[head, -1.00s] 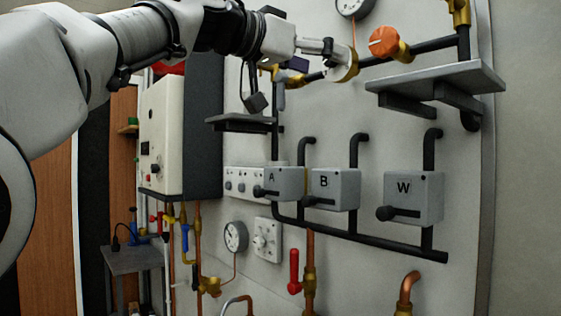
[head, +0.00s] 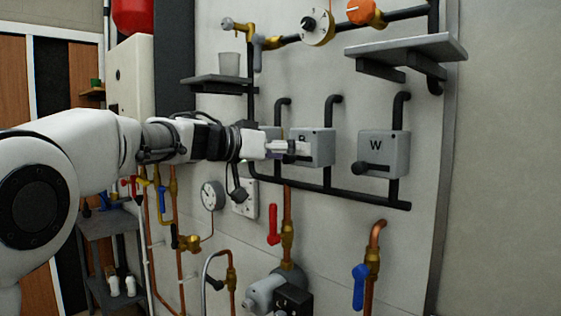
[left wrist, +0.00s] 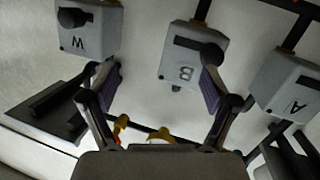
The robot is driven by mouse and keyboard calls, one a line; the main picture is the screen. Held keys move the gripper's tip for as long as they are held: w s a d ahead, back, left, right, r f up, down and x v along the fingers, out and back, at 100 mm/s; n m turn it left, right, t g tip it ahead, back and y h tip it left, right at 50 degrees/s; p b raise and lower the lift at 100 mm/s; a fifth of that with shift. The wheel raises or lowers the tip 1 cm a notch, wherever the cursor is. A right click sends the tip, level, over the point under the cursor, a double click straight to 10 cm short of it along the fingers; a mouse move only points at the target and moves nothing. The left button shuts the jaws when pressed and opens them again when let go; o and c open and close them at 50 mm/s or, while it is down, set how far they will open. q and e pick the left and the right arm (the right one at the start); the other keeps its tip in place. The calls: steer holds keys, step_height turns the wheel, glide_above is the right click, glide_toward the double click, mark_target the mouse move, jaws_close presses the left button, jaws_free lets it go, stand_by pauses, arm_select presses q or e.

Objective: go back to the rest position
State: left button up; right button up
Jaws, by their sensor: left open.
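My left gripper (head: 290,149) is open in the head view, in front of the grey box marked B (head: 319,147) and covering part of it. I cannot tell from the head view how far off the box it is. In the left wrist view the two fingers of the left gripper (left wrist: 160,82) stand wide apart with nothing between them. Box B (left wrist: 187,65) shows beyond them, near the right finger. The box marked A (left wrist: 288,82) and the box marked W (left wrist: 85,32) also show there. My right gripper is not in view.
Box W (head: 384,155) is right of my gripper, with black pipes around it. Two shelves jut out above: one with a cup (head: 229,65), one bare (head: 405,50). Valves with red (head: 273,224) and blue (head: 360,287) handles are below. The right wall is bare.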

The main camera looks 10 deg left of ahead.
arm_select(q)
steer(key=shift+w+a+f, duration=0.1)
steer(key=shift+f, duration=0.4)
steer(key=shift+w+a+f, duration=0.1)
steer(key=shift+f, duration=0.55)
